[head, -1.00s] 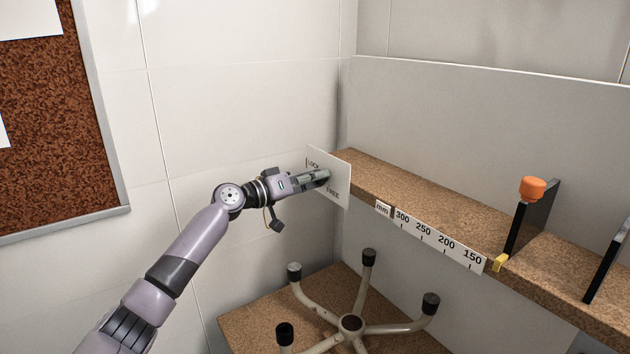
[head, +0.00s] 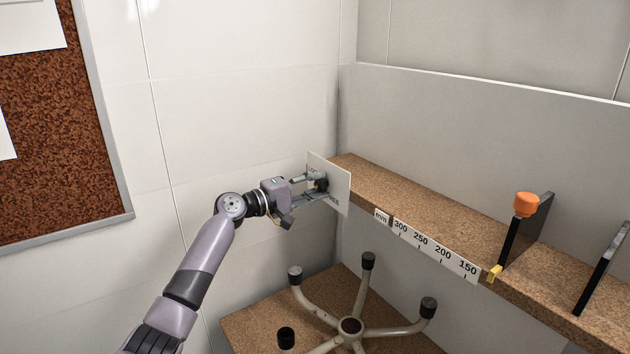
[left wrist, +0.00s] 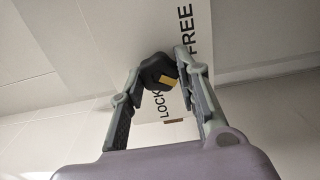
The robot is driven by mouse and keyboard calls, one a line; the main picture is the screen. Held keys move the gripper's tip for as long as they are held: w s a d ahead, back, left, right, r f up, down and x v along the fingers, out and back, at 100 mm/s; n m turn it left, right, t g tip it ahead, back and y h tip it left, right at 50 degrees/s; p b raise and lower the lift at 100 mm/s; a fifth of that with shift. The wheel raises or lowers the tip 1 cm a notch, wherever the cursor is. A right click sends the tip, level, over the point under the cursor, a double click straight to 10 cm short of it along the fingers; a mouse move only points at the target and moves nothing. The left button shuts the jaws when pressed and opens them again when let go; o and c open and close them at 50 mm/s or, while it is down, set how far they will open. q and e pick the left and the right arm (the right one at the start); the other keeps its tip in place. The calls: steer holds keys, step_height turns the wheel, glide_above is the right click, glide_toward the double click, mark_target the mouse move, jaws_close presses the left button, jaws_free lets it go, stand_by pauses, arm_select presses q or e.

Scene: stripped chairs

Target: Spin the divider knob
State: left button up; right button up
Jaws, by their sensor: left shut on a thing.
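The black knob (head: 321,184) sits on a white plate (head: 341,182) marked LOCK and FREE, at the left end of the cork-coloured shelf. In the left wrist view the dark knob (left wrist: 158,74) has a yellow mark and lies between my fingertips. My left gripper (head: 314,188) is shut on the knob, one finger on each side; it also fills the left wrist view (left wrist: 160,66). In the head view the fingers cover part of the plate's lettering. My right gripper is not in view.
The shelf (head: 400,200) carries a mm scale (head: 432,248) on its front edge. A black divider (head: 522,238) with an orange top (head: 527,204) and a yellow pointer (head: 494,274) stands near 150. Below is an upturned five-armed chair base (head: 351,326). A corkboard (head: 55,130) hangs left.

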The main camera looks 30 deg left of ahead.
arm_select(q)
steer(key=n+p, duration=0.4)
steer(key=n, duration=0.1)
steer(key=shift+r+n, duration=0.1)
steer(key=shift+n, duration=0.2)
steer(key=n+p, duration=0.2)
steer(key=n, duration=0.1)
steer(key=shift+n+p, duration=0.35)
steer(key=shift+n, duration=0.05)
steer(key=shift+f+n+p, duration=0.25)
steer(key=shift+n+p, duration=0.3)
steer(key=shift+n, duration=0.15)
steer(key=shift+d+f, duration=0.1)
steer(key=o, duration=1.2)
steer(key=shift+s, duration=0.1)
